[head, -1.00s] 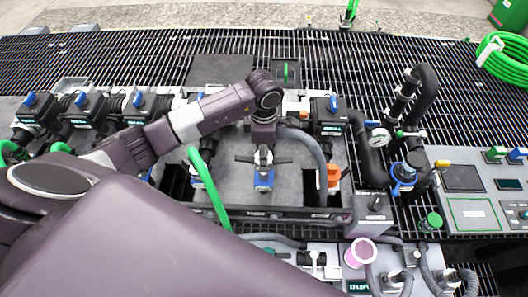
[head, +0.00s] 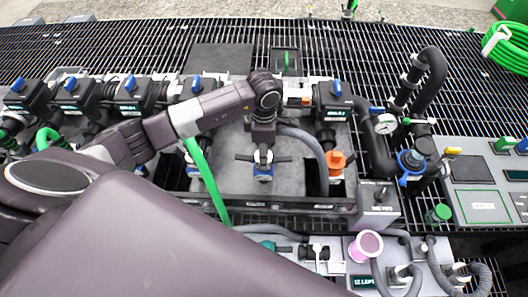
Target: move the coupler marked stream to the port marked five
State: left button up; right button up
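A blue coupler (head: 263,174) with a small pale label sits on the grey panel at mid-picture. Its lettering is too small to read, so I cannot tell whether it says stream. My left gripper (head: 263,157) points down right over this coupler, with dark bars out to both sides. I cannot tell whether its fingers hold the coupler. An orange coupler (head: 336,160) stands to the right, by a grey hose (head: 317,150). Several black port blocks with blue levers line the panel's back, one being the right-hand block (head: 333,100). I cannot read five on any. My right gripper is out of view.
A green hose (head: 210,185) runs down just left of the gripper. A gauge (head: 386,124) and thick black pipes (head: 430,80) stand at the right. A pink-rimmed cup (head: 366,246) and a small display (head: 362,282) are at the front. Dark grating (head: 130,50) lies behind.

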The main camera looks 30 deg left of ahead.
pick_arm(q)
jog(key=shift+w+f, duration=0.1)
jog(key=shift+f, duration=0.2)
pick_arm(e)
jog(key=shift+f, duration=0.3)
pick_arm(q)
jog(key=o, duration=1.5)
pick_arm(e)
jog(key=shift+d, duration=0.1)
pick_arm(q)
jog(key=shift+r, duration=0.4)
notch_tip(320, 180, up, 11)
jog(key=shift+r, duration=0.15)
